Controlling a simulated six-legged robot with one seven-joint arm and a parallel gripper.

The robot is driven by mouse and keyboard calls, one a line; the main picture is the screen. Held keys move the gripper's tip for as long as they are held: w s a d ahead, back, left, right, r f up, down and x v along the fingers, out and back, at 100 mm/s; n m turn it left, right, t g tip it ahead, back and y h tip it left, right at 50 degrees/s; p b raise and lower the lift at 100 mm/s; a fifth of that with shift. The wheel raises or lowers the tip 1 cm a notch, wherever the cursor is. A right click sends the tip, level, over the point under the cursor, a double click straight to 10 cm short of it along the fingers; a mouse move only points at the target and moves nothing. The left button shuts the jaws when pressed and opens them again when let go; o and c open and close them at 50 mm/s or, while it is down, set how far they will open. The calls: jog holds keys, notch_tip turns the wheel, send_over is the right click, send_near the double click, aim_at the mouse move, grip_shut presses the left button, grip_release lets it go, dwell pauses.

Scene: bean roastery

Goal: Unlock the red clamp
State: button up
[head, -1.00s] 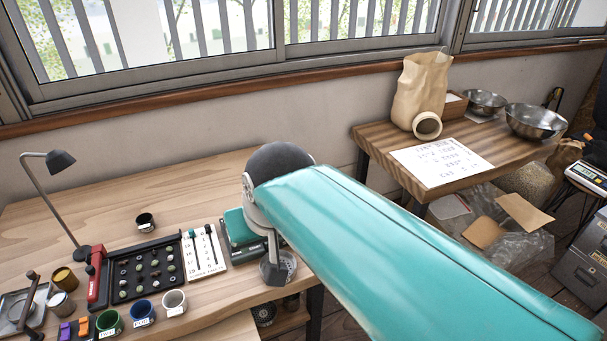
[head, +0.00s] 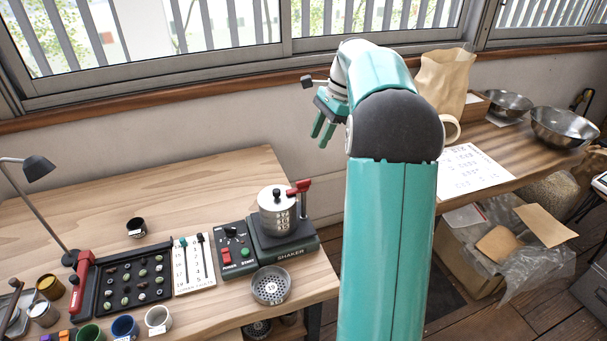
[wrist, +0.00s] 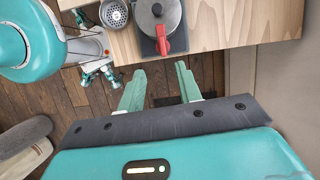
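The red clamp (head: 300,187) is a lever on a dark upright at the right side of the shaker (head: 285,240). It reaches over the edge of the lid of a steel pot (head: 277,212) standing on the shaker. In the wrist view the red clamp (wrist: 165,40) lies across the pot's near edge. My gripper (head: 322,132) is in the air, up and right of the clamp in the head view. In the wrist view my gripper (wrist: 160,68) has its two green fingers spread with nothing between them, below the clamp in the picture and apart from it.
A perforated steel cup (head: 271,286) stands in front of the shaker. A switch box (head: 237,250) with red and green buttons, a white slider card (head: 193,264) and a bean tray (head: 133,275) are to the left. A second table (head: 475,200) stands right.

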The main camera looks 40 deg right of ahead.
aim_at(304, 181)
jog(key=shift+m, duration=0.3)
jog(key=x, duration=0.9)
jog(key=d+x, duration=0.1)
jog(key=x, duration=0.4)
jog(key=shift+f, duration=0.3)
jog(key=shift+c, duration=0.2)
